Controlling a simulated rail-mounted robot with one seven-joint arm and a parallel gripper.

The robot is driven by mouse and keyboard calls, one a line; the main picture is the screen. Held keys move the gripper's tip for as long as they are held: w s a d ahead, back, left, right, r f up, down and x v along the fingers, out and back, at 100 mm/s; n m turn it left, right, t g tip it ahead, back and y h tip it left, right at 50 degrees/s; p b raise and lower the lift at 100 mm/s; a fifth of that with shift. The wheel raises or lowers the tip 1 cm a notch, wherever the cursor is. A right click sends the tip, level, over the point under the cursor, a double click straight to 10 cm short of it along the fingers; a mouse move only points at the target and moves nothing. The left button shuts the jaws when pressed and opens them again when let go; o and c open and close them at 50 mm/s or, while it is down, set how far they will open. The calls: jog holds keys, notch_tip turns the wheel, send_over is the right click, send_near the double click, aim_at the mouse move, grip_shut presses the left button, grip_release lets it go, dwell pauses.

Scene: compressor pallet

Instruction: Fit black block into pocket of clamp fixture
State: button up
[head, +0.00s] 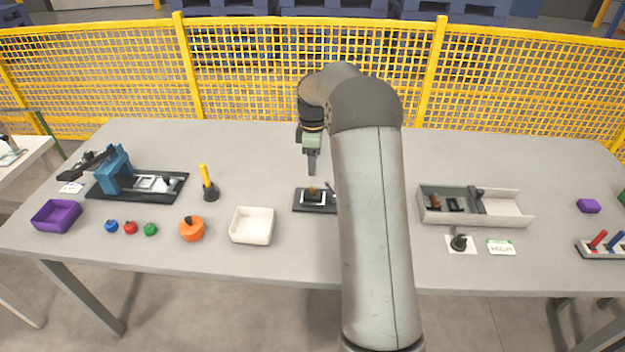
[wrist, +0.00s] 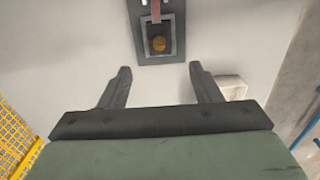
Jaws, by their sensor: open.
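A small clamp fixture (head: 300,207) with a dark base plate sits mid-table, partly hidden behind my arm. It carries a light block with a dark recess and an orange-brown round part. The wrist view shows its dark plate (wrist: 177,56) at the top, with a red strip over it. My gripper (head: 311,174) points down above and slightly behind the fixture. Its two fingers (wrist: 156,78) are spread, with nothing between them. A dark block-like piece (head: 456,204) lies in the grey tray on the right; I cannot tell for certain whether it is the black block.
The grey tray (head: 510,206) has a white section at its right. A white bin (head: 252,225) stands left of the fixture. An orange round part (head: 191,229), a yellow-handled piece (head: 208,182) and a blue clamp device (head: 114,168) stand farther left. A yellow fence (head: 240,70) runs behind.

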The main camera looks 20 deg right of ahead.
jog(key=s+a+r+m, duration=0.35)
jog(key=s+a, duration=0.25)
jog(key=s, duration=0.2)
jog(key=s+a+r+m, duration=0.2)
jog(key=s+a+r, duration=0.3)
jog(key=s+a, duration=0.3)
jog(key=s+a+f+m, duration=0.2)
jog(key=s+m, duration=0.1)
jog(key=s, duration=0.7)
jog(key=s+a+f+m, duration=0.1)
jog(key=s+a+m, duration=0.1)
jog(key=s, duration=0.8)
jog(key=shift+s+a+f+m+t, duration=0.15)
jog(key=shift+s+f+m+t, duration=0.2)
jog(key=shift+m, duration=0.3)
jog(key=shift+w, duration=0.15)
